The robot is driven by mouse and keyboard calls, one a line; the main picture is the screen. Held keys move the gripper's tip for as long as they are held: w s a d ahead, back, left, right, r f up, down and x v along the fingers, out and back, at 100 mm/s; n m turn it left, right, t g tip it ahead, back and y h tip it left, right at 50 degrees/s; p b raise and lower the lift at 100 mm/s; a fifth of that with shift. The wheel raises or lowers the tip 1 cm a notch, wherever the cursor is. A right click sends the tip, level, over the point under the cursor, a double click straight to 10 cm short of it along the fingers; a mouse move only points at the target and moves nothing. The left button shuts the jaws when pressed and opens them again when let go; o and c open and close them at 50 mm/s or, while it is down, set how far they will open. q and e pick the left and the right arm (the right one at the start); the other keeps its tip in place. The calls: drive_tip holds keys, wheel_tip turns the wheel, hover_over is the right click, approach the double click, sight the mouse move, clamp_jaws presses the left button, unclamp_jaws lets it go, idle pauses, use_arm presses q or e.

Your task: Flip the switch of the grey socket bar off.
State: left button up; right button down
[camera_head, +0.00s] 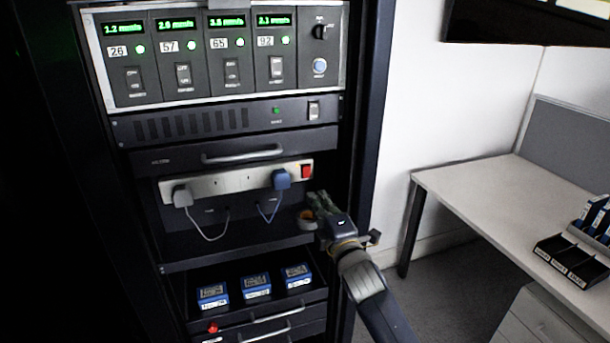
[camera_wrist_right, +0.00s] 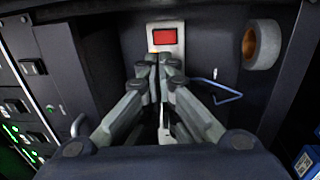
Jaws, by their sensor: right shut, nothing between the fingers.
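The grey socket bar (camera_head: 230,184) is mounted across the open bay of the rack. Its red switch (camera_head: 306,171) is at the bar's right end and also shows in the right wrist view (camera_wrist_right: 164,37). A white plug (camera_head: 181,196) and a blue plug (camera_head: 282,179) sit in the bar. My right gripper (camera_head: 318,200) is shut and empty, just below the switch end of the bar. In the wrist view its closed fingertips (camera_wrist_right: 163,62) lie just under the red switch and cover the bar's lower part. Contact cannot be told. My left gripper is not in view.
A roll of tape (camera_head: 307,219) is beside the right gripper in the bay. Blue boxes (camera_head: 256,287) stand on the shelf below. Metered modules (camera_head: 230,60) fill the rack above. A desk (camera_head: 480,200) stands at the right.

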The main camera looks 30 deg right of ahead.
sight(300, 168)
drive_tip(key=p+x, duration=0.2)
drive_tip(key=x, duration=0.8)
drive_tip(key=shift+w, duration=0.1)
drive_tip(key=r+p, duration=0.1)
drive_tip(key=p, duration=0.2)
drive_tip(key=shift+w+r+g, duration=0.1)
drive_tip(key=shift+w+g, duration=0.15)
drive_tip(key=shift+g, duration=0.05)
drive_tip(key=shift+f, duration=0.35)
